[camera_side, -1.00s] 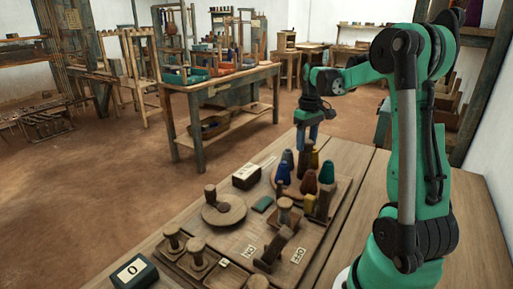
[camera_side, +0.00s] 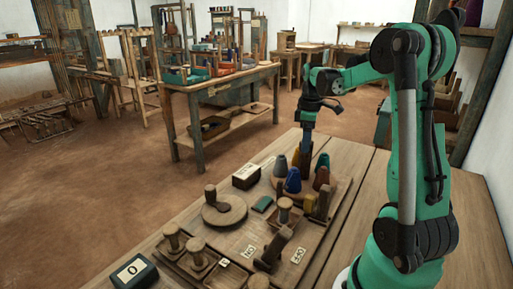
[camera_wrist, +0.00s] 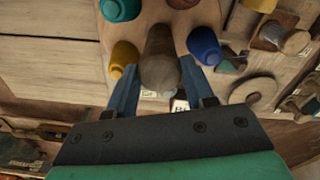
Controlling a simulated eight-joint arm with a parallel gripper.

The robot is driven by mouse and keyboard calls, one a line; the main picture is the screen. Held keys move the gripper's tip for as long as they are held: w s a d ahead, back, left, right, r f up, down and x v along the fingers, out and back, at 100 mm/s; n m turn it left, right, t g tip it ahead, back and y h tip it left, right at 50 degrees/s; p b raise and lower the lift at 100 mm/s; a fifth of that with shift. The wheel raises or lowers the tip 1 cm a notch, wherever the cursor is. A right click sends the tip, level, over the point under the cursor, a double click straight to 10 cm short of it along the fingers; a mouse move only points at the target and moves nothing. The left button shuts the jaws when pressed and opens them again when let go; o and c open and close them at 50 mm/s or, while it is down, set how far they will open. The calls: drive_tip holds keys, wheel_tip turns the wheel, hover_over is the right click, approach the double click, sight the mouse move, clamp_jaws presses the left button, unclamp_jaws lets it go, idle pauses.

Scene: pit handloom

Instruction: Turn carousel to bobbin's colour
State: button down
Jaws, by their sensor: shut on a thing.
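The carousel (camera_side: 277,186) is a round wooden disc bearing several coloured cones: blue (camera_side: 293,181), red (camera_side: 321,178), teal (camera_side: 323,161) and a grey-teal one (camera_side: 280,165). In the wrist view, blue (camera_wrist: 204,46), mustard (camera_wrist: 122,56) and teal (camera_wrist: 120,8) cones surround a brown wooden post (camera_wrist: 160,66). My gripper (camera_wrist: 160,88) has its blue fingers on either side of this post, shut on it. In the side view my gripper (camera_side: 306,148) is at the carousel's far part. A wooden spool (camera_side: 284,206) stands in front; I cannot tell its thread colour.
Wooden pegs (camera_side: 196,252) and a dark box marked 0 (camera_side: 134,271) are nearer.

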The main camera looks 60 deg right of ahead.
idle(0.4)
drive_tip(key=shift+c, duration=1.6)
unclamp_jaws()
drive_tip(key=shift+r, duration=2.85)
